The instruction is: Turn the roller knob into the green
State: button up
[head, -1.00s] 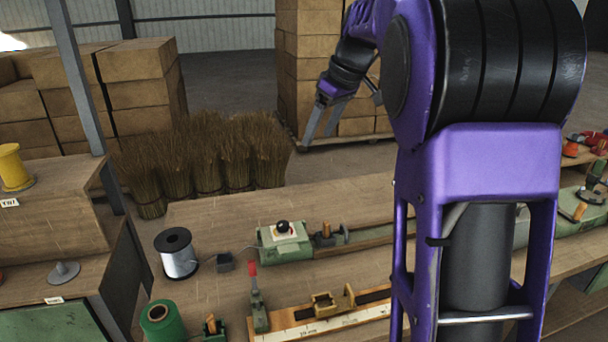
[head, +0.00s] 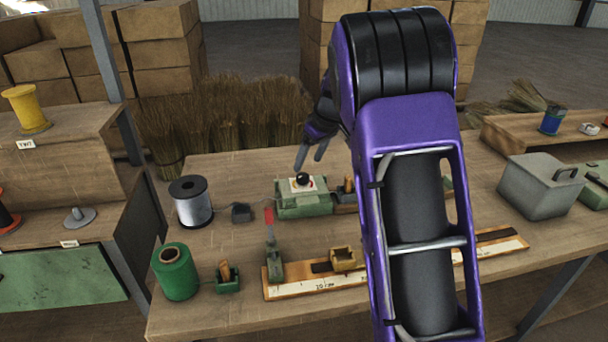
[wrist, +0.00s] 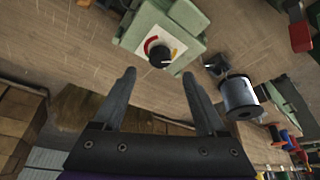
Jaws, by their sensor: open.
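The roller knob (head: 302,179) is a black round knob on top of a green machine box (head: 303,203) on the workbench. In the wrist view the knob (wrist: 159,56) sits on a white dial plate (wrist: 158,46) with a red arc and a yellow-orange part; no green part of the dial can be made out. My gripper (head: 309,160) is open and empty, just behind and above the box in the head view. In the wrist view its two fingers (wrist: 160,75) point toward the box, with the knob ahead of the gap, apart from both.
A silver wire spool (head: 191,203) and a small dark block (head: 241,213) stand left of the box. A green spool (head: 174,272) is at front left, a grey lidded box (head: 540,186) at right.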

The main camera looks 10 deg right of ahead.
aim_at(303, 175)
jog(key=x, duration=0.5)
jog(key=shift+w+f, duration=0.1)
jog(key=shift+f, duration=0.2)
grip_shut()
